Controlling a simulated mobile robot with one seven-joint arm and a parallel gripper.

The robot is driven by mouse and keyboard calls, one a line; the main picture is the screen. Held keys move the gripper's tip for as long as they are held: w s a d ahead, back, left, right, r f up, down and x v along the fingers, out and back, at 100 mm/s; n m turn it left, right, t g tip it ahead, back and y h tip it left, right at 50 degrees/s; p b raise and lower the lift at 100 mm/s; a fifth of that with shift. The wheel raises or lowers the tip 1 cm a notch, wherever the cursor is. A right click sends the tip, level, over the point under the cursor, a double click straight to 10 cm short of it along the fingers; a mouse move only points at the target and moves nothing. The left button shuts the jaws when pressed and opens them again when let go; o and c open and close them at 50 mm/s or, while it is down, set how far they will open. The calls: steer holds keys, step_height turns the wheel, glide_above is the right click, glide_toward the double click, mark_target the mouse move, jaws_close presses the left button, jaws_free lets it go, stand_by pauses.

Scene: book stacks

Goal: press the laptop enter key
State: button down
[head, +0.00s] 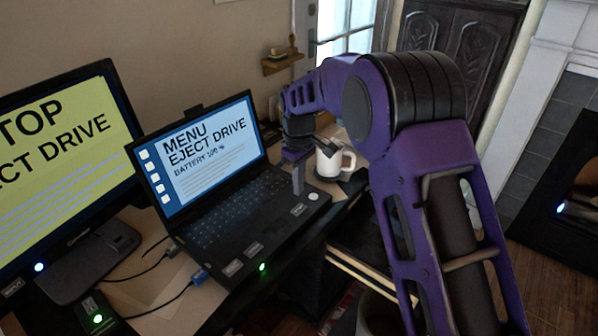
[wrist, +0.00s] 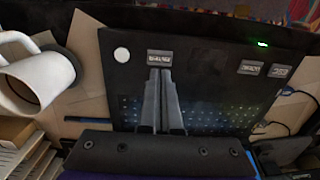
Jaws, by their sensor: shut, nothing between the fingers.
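The open black laptop (head: 205,240) stands on the desk, with its lit screen (head: 210,150) reading "MENU EJECT DRIVE". Its keyboard (head: 228,208) lies to the left of my gripper (head: 298,192). My gripper points down over the right end of the laptop deck, with its fingers shut and empty. In the wrist view, the fingertips (wrist: 160,72) are close to a small grey label (wrist: 160,57) on the deck edge. I cannot tell whether they touch the deck. The fingers cover part of the keyboard, and I cannot pick out the enter key.
A round white button (head: 314,196) is on the laptop's right corner. A white mug (head: 330,161) stands behind it on the right. A monitor (head: 60,170) with a yellow screen stands at the left. Cables and a small box with a green light (head: 97,318) lie in front.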

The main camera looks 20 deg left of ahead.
mark_target(300, 210)
step_height(300, 210, down, 6)
steer(key=shift+r+b, duration=0.1)
steer(key=shift+b, duration=0.25)
steer(key=shift+f, duration=0.6)
steer(key=shift+s+d+f, duration=0.1)
steer(key=shift+s+f, duration=0.1)
steer(key=shift+f, duration=0.15)
steer(key=shift+r, duration=0.1)
step_height(300, 210, up, 15)
steer(key=p, duration=0.3)
steer(key=shift+w+p, duration=0.25)
steer(key=shift+p, duration=0.1)
steer(key=shift+r, duration=0.1)
